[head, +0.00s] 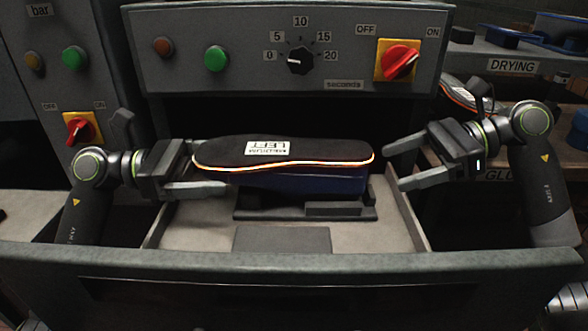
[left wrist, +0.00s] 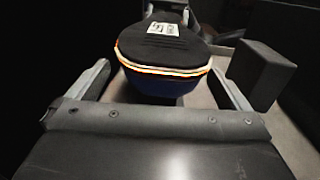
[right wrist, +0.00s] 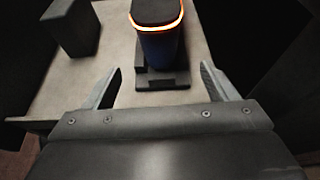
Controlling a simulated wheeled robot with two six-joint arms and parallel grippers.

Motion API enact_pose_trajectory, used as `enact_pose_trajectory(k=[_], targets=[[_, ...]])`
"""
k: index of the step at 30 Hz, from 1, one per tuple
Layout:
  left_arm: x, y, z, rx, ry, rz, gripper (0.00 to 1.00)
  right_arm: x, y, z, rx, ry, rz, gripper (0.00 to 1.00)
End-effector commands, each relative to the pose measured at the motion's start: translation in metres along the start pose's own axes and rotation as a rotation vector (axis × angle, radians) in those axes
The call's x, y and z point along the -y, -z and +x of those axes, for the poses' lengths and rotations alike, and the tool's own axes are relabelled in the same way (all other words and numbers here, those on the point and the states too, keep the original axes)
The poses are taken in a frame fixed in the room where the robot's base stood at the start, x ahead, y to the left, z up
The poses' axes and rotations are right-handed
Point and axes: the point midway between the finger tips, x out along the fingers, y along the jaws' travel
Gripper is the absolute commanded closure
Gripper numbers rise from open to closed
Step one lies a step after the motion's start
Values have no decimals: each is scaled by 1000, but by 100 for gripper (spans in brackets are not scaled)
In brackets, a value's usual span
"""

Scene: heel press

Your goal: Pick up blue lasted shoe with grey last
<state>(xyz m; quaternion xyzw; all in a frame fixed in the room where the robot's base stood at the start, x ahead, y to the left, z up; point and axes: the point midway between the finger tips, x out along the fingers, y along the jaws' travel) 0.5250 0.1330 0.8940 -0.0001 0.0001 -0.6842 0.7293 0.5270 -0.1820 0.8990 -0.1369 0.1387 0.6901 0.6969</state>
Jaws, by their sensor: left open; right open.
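The shoe (head: 320,182) lies sole up across a dark stand (head: 350,211) in the press bay. It has a blue upper, a black sole with a white label, and a glowing orange rim. No grey last can be made out. My left gripper (head: 210,172) is open at the shoe's left end; in the left wrist view the shoe end (left wrist: 160,84) lies between the finger lines, contact unclear. My right gripper (head: 396,168) is open, a short gap off the right end; the right wrist view shows that end (right wrist: 160,45) ahead of the fingers.
The press panel (head: 230,75) with knob and switch overhangs the bay. A light tray floor (head: 190,235) with side walls surrounds the stand. A front bar (head: 300,268) crosses below. At right, another shoe (head: 458,95) sits by shelves near a DRYING sign (head: 513,66).

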Motion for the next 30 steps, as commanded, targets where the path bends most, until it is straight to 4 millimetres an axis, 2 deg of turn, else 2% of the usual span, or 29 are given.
enact_pose_trajectory(k=[1,6,12,18,26,30], targets=[[0,-1,5,2,2,0,0,-1,-1,11,4,-5,-2,20],[0,0,17,2,2,2,0,-1,-1,40,3,-3,-1,20],[0,-1,27,1,2,1,0,0,0,63,1,-3,-1,20],[0,0,31,0,1,1,0,0,0,72,0,-1,-1,20],[0,0,31,0,0,1,0,0,0,72,-1,0,0,20],[0,0,31,0,0,1,16,0,0,72,-1,0,0,36]])
